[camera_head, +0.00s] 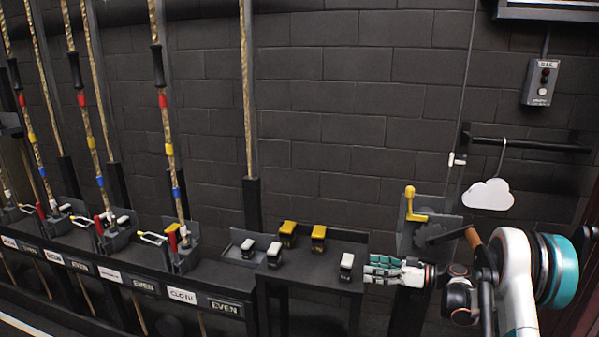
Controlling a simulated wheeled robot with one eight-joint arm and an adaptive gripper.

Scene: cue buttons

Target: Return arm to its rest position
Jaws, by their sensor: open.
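My arm (516,275) is at the lower right, white with teal and black parts. It bends down and reaches left to my gripper (372,270). The gripper is open, with its fingers pointing left at the right edge of a small dark shelf (310,262). A white-topped block (346,266) on the shelf lies just left of the fingertips. I see a small gap between them, and nothing shows between the fingers.
Two yellow-topped blocks (303,234) and more white-topped ones stand on the shelf. A crank with a yellow handle (411,203) is behind my gripper. A white cloud (488,194) hangs from a wall bar (525,143). Several ropes with levers (166,120) fill the left.

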